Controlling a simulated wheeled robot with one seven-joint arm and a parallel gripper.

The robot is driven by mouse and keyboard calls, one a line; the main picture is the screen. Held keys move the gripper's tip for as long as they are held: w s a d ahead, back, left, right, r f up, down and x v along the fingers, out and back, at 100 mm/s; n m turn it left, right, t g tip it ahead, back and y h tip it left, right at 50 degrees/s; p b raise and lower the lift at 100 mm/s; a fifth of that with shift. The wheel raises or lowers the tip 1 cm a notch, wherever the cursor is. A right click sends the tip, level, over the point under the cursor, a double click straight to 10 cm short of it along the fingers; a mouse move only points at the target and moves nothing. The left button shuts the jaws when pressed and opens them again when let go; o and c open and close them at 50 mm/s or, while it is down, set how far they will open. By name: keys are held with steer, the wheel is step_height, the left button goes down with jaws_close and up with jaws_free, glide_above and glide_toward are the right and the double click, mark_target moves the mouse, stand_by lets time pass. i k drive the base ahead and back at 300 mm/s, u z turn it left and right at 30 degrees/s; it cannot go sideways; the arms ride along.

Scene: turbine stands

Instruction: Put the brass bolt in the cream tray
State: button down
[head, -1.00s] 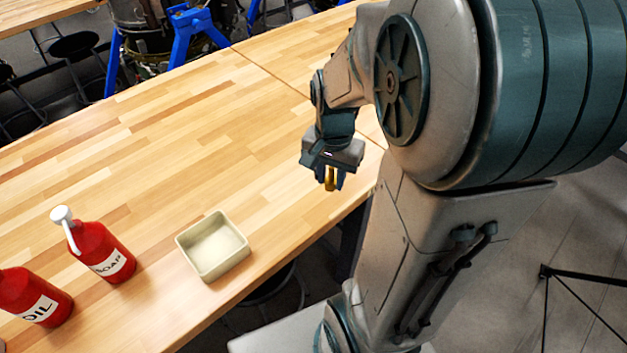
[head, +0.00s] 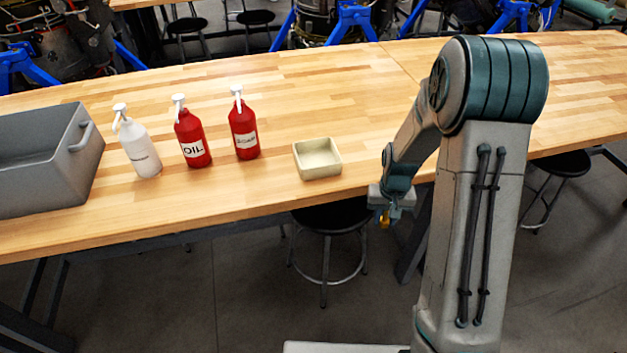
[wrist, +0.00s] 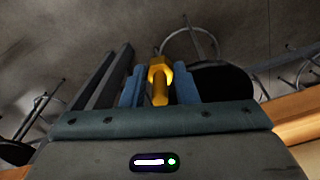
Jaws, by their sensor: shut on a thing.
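The brass bolt (wrist: 160,80) is held between the two blue fingers of my gripper (wrist: 160,88) in the wrist view. In the head view my gripper (head: 386,214) hangs just off the front edge of the table, with the bolt (head: 384,220) small and partly hidden below it. The cream tray (head: 318,172) is a square, open box near the table's front edge, left of my gripper and apart from it. The part of its inside that I see is empty.
Two red bottles (head: 243,130) and a white bottle (head: 140,150) stand left of the tray. A grey bin (head: 40,190) is at the far left. A stool (head: 328,218) stands under the table's front edge (head: 240,212). The tabletop behind the tray is clear.

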mark_target(316, 163)
steer(key=u, duration=0.85)
steer(key=k, duration=0.65)
steer(key=z, duration=0.25)
steer(key=i, duration=0.45)
